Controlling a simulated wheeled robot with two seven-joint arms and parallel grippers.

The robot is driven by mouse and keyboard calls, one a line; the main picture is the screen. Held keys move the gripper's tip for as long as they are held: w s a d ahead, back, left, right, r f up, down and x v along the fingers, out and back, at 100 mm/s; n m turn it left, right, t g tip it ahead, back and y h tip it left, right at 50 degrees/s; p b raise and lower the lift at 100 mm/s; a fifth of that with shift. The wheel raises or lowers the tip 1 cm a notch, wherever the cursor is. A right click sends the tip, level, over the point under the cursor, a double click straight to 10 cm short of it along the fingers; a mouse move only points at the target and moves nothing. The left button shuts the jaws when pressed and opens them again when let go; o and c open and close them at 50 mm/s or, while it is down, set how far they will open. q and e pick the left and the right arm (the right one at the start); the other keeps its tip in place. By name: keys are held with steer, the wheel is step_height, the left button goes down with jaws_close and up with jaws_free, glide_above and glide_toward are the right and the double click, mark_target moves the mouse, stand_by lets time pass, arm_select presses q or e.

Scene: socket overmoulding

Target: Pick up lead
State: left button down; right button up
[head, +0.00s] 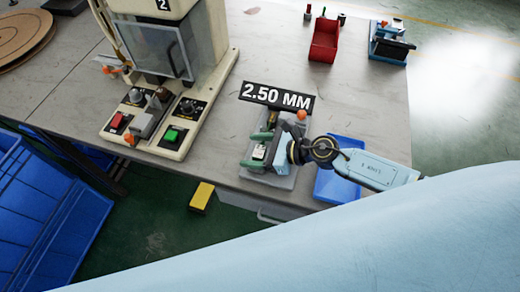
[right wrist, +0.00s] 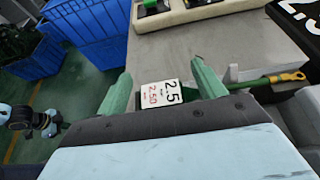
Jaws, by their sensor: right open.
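My right gripper (head: 257,149) is at the grey fixture below the 2.50 MM sign, with its green fingers apart. In the right wrist view the same gripper (right wrist: 163,68) has a white tag (right wrist: 160,94) marked 2.5 and 2.50 between its fingers; I cannot tell whether they touch it. A green rod-like piece with a yellow end (right wrist: 283,78) lies just right of the right finger. A yellow and dark piece (head: 271,121) shows at the fixture in the head view. I cannot tell which of these is the lead. My left gripper is not in view.
The 2.50 MM sign (head: 277,97) stands behind the fixture. A cream machine (head: 165,80) with buttons stands to the left. A blue tray (head: 338,184) lies right of the fixture, and a red bin (head: 324,40) stands farther back. The tabletop between them is mostly clear.

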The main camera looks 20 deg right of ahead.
steer(key=shift+w+a+f, duration=0.25)
steer(key=shift+w+a, duration=0.1)
steer(key=shift+a, duration=0.2)
steer(key=c, duration=1.1)
steer(key=shift+r, duration=0.1)
steer(key=shift+c, duration=0.2)
